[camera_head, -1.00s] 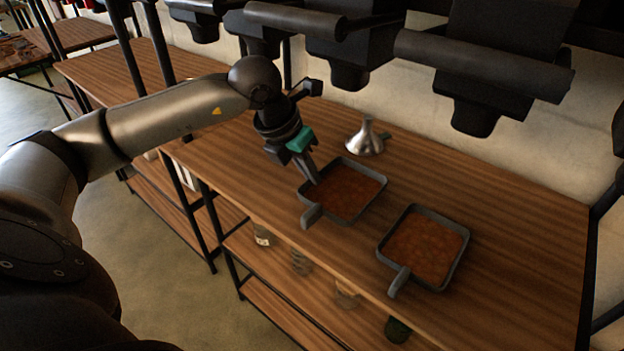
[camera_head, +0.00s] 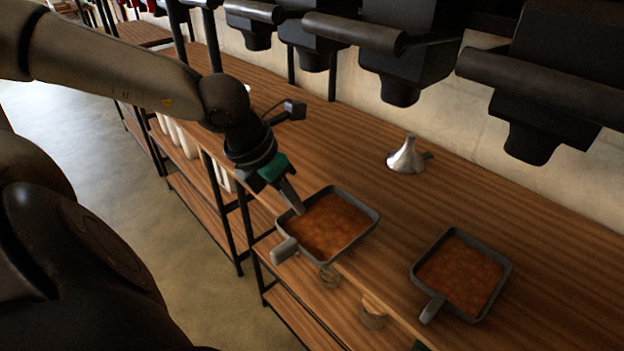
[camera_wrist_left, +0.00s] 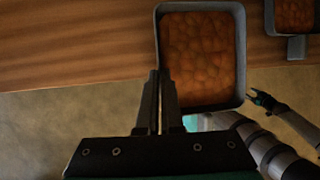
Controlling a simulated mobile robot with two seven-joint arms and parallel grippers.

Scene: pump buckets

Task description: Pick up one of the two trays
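The near tray (camera_head: 359,237) is a grey square pan with a short handle, filled with a reddish-brown, lumpy content. My left gripper (camera_head: 298,208) is at its left wall in the head view. In the left wrist view, the gripper's fingers (camera_wrist_left: 160,102) are close together on the side wall of this tray (camera_wrist_left: 241,60). The tray reaches out past the shelf edge, with floor showing beside it. The second tray (camera_head: 503,284) sits on the shelf to the right. My right gripper (camera_wrist_left: 258,96) shows small in the left wrist view; its opening is unclear.
A metal funnel (camera_head: 407,157) stands on the wooden shelf (camera_head: 375,195) behind the trays. Black dispensers (camera_head: 395,60) hang above the back. Jars stand on the lower level (camera_head: 372,312). Open floor (camera_head: 150,210) lies at the left.

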